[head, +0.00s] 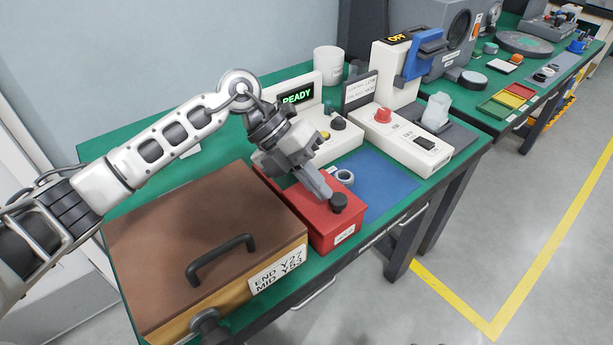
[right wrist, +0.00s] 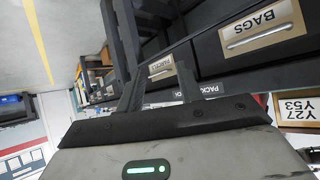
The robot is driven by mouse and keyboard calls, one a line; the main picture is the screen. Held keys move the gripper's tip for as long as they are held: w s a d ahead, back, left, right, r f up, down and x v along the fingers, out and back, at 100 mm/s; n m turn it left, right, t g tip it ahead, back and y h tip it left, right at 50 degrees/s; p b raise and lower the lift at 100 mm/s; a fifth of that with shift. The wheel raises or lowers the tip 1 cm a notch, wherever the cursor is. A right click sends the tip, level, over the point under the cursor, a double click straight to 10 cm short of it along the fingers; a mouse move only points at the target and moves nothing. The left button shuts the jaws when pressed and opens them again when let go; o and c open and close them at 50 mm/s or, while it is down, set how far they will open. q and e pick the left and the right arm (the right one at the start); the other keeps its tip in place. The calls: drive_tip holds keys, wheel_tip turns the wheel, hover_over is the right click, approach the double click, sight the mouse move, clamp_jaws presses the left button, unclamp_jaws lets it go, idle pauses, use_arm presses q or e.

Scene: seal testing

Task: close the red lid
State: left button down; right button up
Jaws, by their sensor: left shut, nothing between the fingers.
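The red box with its red lid (head: 322,217) stands on the green table, at the front edge to the right of the brown-topped case. A black knob (head: 338,202) sits on top near its front right corner. The top looks about level, but my left gripper hides much of it, so I cannot tell whether the lid is fully down. My left gripper (head: 326,194) is shut and empty, pointing down over the lid with its tips beside the knob; contact is unclear. My right gripper (right wrist: 160,88) shows only in the right wrist view, open and empty, away from the red box.
A wooden case with a brown top (head: 200,235) and black handle (head: 222,258) fills the table's left. A blue mat (head: 385,185) with a small ring (head: 345,177) lies right of the red box. Behind stand a READY device (head: 295,97) and an OFF press (head: 398,65). The right wrist faces labelled drawers (right wrist: 255,45).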

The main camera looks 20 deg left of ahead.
sight(290, 196)
use_arm(q)
drive_tip(key=shift+s+f, duration=0.15)
drive_tip(key=shift+a, duration=0.3)
drive_tip(key=a, duration=0.1)
drive_tip(key=a+r, duration=0.1)
drive_tip(key=a, duration=0.1)
drive_tip(key=w+a+r, duration=0.1)
drive_tip(key=shift+a, duration=0.25)
drive_tip(key=b+v, duration=0.1)
drive_tip(key=v, duration=0.7)
drive_tip(key=shift+r, duration=0.25)
